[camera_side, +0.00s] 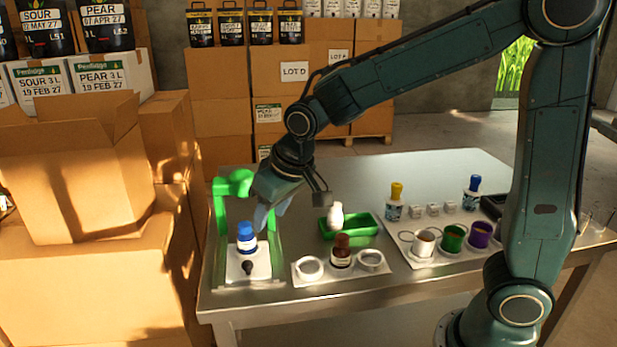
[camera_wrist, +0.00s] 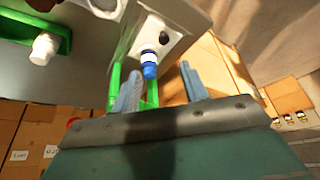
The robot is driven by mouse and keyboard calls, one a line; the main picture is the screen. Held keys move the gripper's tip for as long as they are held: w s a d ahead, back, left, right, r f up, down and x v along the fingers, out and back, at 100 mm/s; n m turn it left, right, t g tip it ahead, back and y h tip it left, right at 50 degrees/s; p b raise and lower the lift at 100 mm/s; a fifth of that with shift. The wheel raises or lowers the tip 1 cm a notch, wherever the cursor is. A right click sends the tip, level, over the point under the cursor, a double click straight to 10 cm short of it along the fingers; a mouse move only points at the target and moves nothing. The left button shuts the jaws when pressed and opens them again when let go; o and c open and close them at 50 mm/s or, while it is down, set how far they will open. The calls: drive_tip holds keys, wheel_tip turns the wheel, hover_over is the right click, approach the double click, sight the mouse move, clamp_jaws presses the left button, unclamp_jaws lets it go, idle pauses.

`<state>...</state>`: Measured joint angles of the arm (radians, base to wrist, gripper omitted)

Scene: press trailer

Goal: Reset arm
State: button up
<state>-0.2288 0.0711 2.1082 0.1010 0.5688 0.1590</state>
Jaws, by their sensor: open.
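My gripper (camera_side: 272,207) hangs at the left end of the steel table, above and just behind a blue-capped white bottle (camera_side: 246,238). The bottle stands upright on a white plate (camera_side: 236,268) inside a green press frame (camera_side: 220,235). In the wrist view, my gripper's two blue-grey fingers (camera_wrist: 162,88) are apart with nothing held between them. The blue-capped bottle (camera_wrist: 149,65) shows beyond the fingertips, apart from them. A small black knob (camera_side: 247,267) sits on the plate in front of the bottle.
A white plate with round rings (camera_side: 311,267) and a brown bottle (camera_side: 341,250) stands to the right. Behind it are a green tray (camera_side: 362,231) and a white-topped bottle (camera_side: 336,214). Farther right, a tray holds coloured cups (camera_side: 453,238). Cardboard boxes (camera_side: 75,170) crowd the left.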

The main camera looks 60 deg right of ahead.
drive_tip(key=s+d+r, duration=0.2)
drive_tip(key=s, duration=0.5)
drive_tip(key=s+d+r, duration=0.2)
drive_tip(key=s, duration=0.5)
drive_tip(key=s+d+r+t, duration=0.1)
drive_tip(key=s+d+r, duration=0.1)
drive_tip(key=s, duration=0.6)
drive_tip(key=shift+d, duration=0.45)
